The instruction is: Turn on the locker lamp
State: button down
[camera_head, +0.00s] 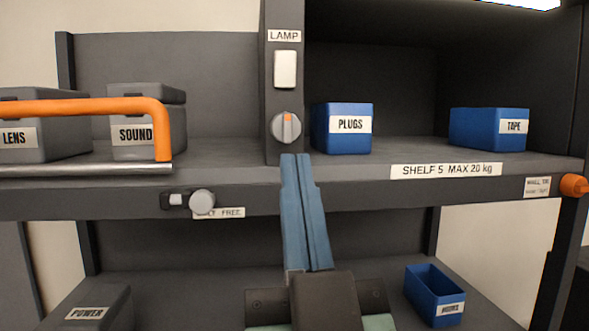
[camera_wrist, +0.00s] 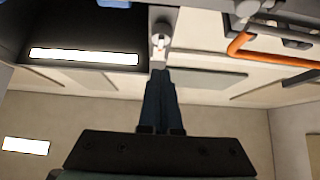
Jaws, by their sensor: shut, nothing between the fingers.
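The LAMP label (camera_head: 284,36) is on a dark upright post, above a white rectangular switch plate (camera_head: 285,69). Below the plate is a round grey knob (camera_head: 286,128) with an orange mark at its top. My gripper (camera_head: 295,157) has two long blue fingers, shut together and empty. Its tips are just below the knob in the head view; I cannot tell whether they touch the post. The wrist view shows a small pale control (camera_wrist: 160,42) just beyond the tips of my gripper (camera_wrist: 160,73). A bright light strip (camera_head: 520,3) shows at the upper right.
Right of the post are blue bins marked PLUGS (camera_head: 345,129) and TAPE (camera_head: 488,129). An orange handle (camera_head: 100,106) juts out at left before grey LENS (camera_head: 35,137) and SOUND (camera_head: 140,120) cases. A round knob (camera_head: 202,202) sticks out from the shelf edge.

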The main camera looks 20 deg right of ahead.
jog(key=s+a+r+n+t+y+b, duration=0.1)
jog(key=a+y+b, duration=0.1)
jog(key=a, duration=0.4)
jog(key=s+a+r+n+t+y+b, duration=0.1)
jog(key=a+n+y, duration=0.1)
jog(key=a+y, duration=0.3)
jog(key=shift+s+a+r+b, duration=0.25)
jog(key=shift+s+a+b, duration=0.1)
jog(key=shift+a, duration=0.65)
jog(key=shift+w+d, duration=0.1)
jog(key=shift+d, duration=0.05)
dwell(1.3)
